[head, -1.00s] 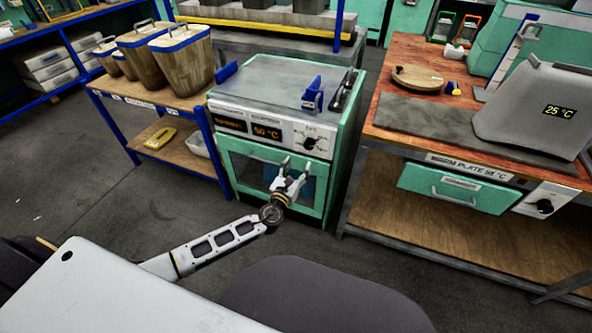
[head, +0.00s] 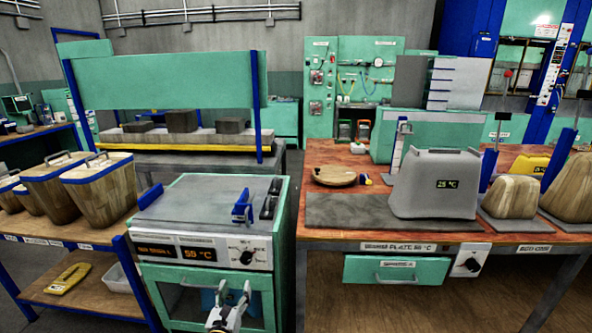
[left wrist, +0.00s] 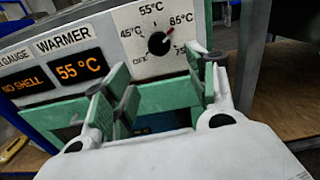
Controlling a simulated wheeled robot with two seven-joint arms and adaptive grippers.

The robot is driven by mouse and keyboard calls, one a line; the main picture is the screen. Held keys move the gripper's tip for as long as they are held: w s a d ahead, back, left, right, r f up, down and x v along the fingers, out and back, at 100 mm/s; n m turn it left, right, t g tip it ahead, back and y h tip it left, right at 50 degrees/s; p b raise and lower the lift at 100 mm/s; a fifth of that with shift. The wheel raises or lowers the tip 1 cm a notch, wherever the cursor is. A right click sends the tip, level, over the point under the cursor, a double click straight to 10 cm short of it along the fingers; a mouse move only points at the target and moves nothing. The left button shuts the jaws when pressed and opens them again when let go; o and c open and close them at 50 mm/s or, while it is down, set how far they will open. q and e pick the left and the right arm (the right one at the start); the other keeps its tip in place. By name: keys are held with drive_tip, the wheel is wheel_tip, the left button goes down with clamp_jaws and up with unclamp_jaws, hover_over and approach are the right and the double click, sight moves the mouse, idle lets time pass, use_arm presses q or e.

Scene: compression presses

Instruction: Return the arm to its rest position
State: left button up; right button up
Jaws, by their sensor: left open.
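My left gripper (head: 233,292) is at the bottom of the head view, in front of the warmer's (head: 205,197) green door and below its control panel. The gripper is open and empty. In the left wrist view its two fingers (left wrist: 163,92) stand apart, just below the panel, with the green door frame between and behind them. The panel's black dial (left wrist: 158,43) has its red mark towards 65 °C. The warmer's display (left wrist: 80,70) reads 55 °C, beside one reading NO SHELL. My right gripper does not show.
A wooden bench (head: 50,235) with several wooden bins stands left of the warmer. A narrow gap separates warmer and table.

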use_arm(q)
drive_tip(key=s+a+f+n+g+y, duration=0.25)
drive_tip(key=a+f+n+g, duration=0.2)
drive_tip(key=n, duration=0.85)
drive_tip(key=s+a+f+n+g+y, duration=0.25)
drive_tip(key=a+f+n+g, duration=0.2)
drive_tip(key=n, duration=0.85)
drive_tip(key=s+d+f+n+g+h, duration=0.1)
drive_tip(key=s+d+f+n+g, duration=0.1)
drive_tip(key=s+f, duration=0.4)
drive_tip(key=s+d+f+n+g+h, duration=0.2)
drive_tip(key=s+d+f, duration=0.3)
drive_tip(key=s, duration=0.7)
drive_tip(key=s+d+f+n+g+h+p, duration=0.1)
drive_tip(key=s+d+f+n+g+h, duration=0.1)
drive_tip(key=s+f, duration=0.5)
drive_tip(key=shift+s+d+f+n+g, duration=0.4)
drive_tip(key=shift+s+d+n+g, duration=0.3)
drive_tip(key=shift+s+d, duration=0.35)
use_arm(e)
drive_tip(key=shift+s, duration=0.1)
use_arm(q)
drive_tip(key=shift+s+a+f+p, duration=0.1)
drive_tip(key=shift+s+f+p, duration=0.1)
drive_tip(key=shift+p, duration=0.3)
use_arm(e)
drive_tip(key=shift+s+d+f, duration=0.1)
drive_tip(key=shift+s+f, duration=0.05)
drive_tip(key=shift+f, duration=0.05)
